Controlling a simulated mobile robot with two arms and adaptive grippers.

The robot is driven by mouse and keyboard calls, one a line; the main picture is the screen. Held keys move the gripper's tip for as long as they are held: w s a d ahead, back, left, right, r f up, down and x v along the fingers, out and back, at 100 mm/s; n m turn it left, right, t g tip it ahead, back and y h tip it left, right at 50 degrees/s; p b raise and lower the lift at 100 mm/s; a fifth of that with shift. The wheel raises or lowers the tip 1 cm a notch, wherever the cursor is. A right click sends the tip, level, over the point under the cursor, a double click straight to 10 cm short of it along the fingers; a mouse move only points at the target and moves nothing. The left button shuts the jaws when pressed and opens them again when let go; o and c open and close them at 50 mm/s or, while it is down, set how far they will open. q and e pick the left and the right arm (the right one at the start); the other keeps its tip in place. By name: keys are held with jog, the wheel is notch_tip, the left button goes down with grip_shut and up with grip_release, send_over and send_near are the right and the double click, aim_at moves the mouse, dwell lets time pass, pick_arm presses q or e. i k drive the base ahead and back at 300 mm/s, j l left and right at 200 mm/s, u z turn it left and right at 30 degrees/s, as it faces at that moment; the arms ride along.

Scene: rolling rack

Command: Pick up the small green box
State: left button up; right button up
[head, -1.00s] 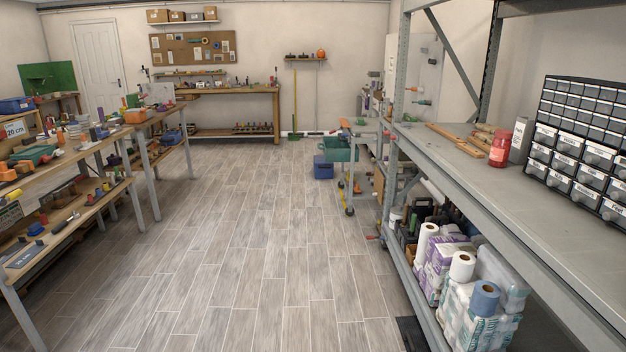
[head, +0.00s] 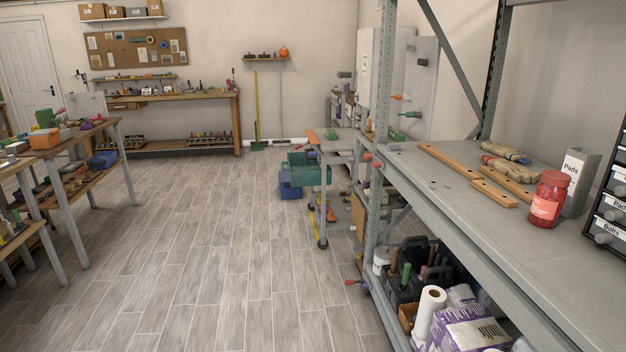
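A small green block-like thing (head: 332,134) sits on the top of the grey rolling rack (head: 345,148); it is too small to tell whether it is a box. Another small green thing (head: 397,134) shows at the far end of the grey shelf on the right. A green box-like thing (head: 46,117) stands on the wooden bench at the left. Neither of my grippers is in view.
A teal bin (head: 306,170) and a blue box (head: 290,190) are beside the rolling rack. The tall grey shelf unit (head: 470,235) fills the right side, with a red jar (head: 548,198) on it. The tiled floor (head: 220,250) in the middle is clear.

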aim_at(331, 134)
jog(key=i, duration=1.85)
jog(key=i+z, duration=0.1)
jog(key=i, duration=0.8)
jog(key=i+j+z, duration=0.1)
jog(key=i, duration=0.75)
jog(key=i+j+z, duration=0.65)
jog(key=z, duration=0.15)
jog(key=i+j+z, duration=0.2)
jog(key=j+z, duration=0.2)
jog(key=j, duration=0.2)
